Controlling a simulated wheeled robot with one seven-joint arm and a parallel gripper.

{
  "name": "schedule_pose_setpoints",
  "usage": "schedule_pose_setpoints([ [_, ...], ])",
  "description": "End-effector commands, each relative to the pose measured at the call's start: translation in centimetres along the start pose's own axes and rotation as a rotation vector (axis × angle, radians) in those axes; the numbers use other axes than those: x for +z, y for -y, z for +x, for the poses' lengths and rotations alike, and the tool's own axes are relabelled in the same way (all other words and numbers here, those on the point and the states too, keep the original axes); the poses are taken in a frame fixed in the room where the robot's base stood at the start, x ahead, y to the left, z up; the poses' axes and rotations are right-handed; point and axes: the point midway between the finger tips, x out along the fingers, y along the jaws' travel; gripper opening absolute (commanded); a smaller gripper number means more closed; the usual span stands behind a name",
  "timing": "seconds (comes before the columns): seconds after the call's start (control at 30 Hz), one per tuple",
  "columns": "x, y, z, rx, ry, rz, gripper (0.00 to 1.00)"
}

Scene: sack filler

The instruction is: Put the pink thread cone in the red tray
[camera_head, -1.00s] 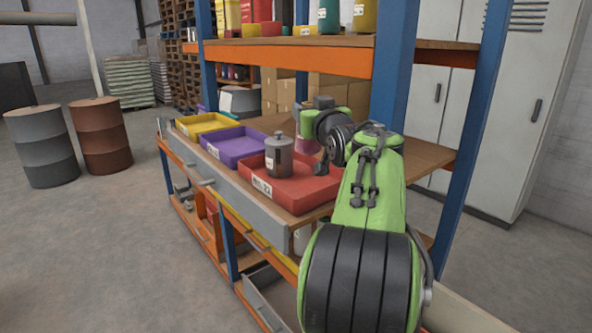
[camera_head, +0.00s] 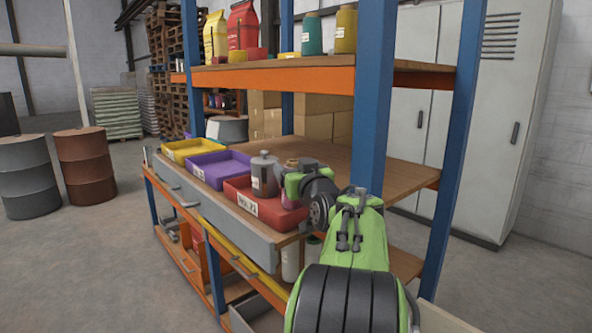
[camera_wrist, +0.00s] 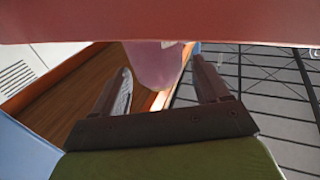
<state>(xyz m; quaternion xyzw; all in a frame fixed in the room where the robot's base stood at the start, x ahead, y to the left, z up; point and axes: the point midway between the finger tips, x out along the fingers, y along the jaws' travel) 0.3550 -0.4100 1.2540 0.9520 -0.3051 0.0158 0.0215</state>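The red tray (camera_head: 243,204) stands at the near end of the row on the rack's shelf. A grey lidded canister (camera_head: 264,174) is in it. The pink thread cone (camera_head: 290,190) is upright over the right part of the tray; I cannot tell if its base touches the tray. My gripper (camera_head: 296,181) reaches it from the right. In the wrist view my fingertips (camera_wrist: 160,65) lie on either side of the pink cone (camera_wrist: 155,66) and seem shut on it. A red surface, likely the tray (camera_wrist: 160,22), hides the rest of the cone there.
A purple tray (camera_head: 219,173) and a yellow tray (camera_head: 177,154) stand farther along the shelf. A blue rack post (camera_head: 373,110) is close to my arm. The shelf (camera_head: 404,160) behind the red tray is bare. Cartons (camera_head: 317,122) stand at the back.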

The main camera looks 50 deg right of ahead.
Motion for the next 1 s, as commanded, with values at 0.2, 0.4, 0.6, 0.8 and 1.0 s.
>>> schedule_pose_setpoints([
  [0.2, 0.0, 0.0, 0.0, 0.0, 0.0, 0.0, 0.78],
  [0.4, -0.4, -0.1, -1.1, 0.003, -0.001, 0.0, 0.78],
  [0.6, -0.3, -0.1, -6.6, 0.005, -0.003, 0.0, 0.78],
  [0.8, -0.2, -0.1, -10.8, 0.002, 0.0, 0.001, 0.78],
  [1.0, -0.3, 0.0, -12.1, -0.001, 0.0, 0.0, 0.78],
])
